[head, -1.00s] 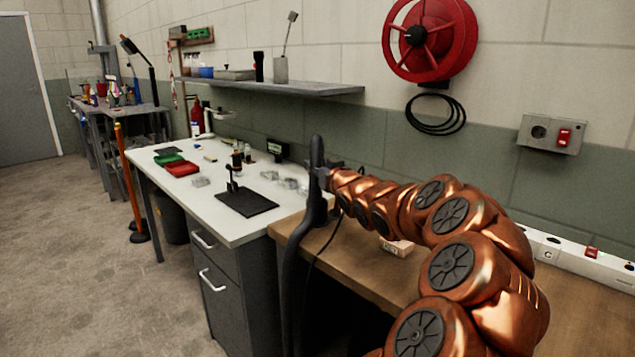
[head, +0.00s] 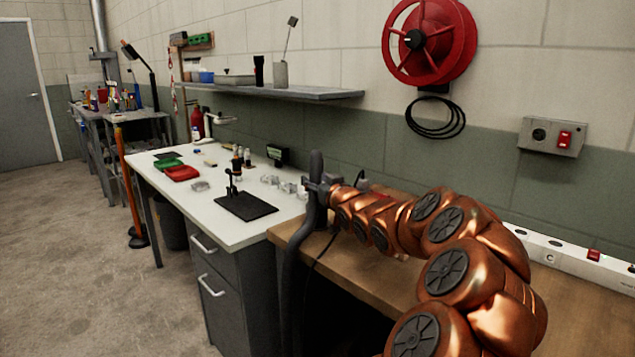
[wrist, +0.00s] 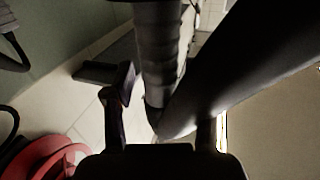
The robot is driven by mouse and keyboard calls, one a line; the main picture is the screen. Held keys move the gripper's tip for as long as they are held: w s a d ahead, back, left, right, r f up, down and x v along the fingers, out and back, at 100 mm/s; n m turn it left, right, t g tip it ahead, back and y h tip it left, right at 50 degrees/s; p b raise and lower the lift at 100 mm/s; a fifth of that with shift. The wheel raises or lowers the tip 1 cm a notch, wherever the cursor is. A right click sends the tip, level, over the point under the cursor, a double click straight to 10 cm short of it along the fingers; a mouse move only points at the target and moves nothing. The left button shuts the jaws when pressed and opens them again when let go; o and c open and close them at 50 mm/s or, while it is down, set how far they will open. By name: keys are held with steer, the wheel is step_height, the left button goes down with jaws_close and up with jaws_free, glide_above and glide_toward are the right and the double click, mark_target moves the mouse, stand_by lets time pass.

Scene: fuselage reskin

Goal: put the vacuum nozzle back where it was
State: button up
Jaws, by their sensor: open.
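The vacuum nozzle (head: 316,167) is a dark grey tube standing roughly upright at the left end of the wooden bench, with its hose (head: 291,285) hanging down past the bench edge. My gripper (head: 322,190) is at the nozzle's upper part, at the end of my copper arm. In the wrist view, a ribbed dark tube (wrist: 160,50) and a smooth dark tube (wrist: 235,75) meet in front of my open fingers (wrist: 162,130), which lie on either side of where they join. Whether a finger touches the tube cannot be told. The nozzle's holder is not clearly visible.
The wooden bench (head: 385,275) runs beneath my arm. The white table (head: 218,233) at left holds a black stand (head: 245,206), trays and small jars. A red hose reel (head: 430,40) and a shelf (head: 290,92) are on the wall.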

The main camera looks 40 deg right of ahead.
steer(key=shift+r, duration=0.25)
steer(key=v, duration=1.2)
steer(key=shift+f, duration=0.1)
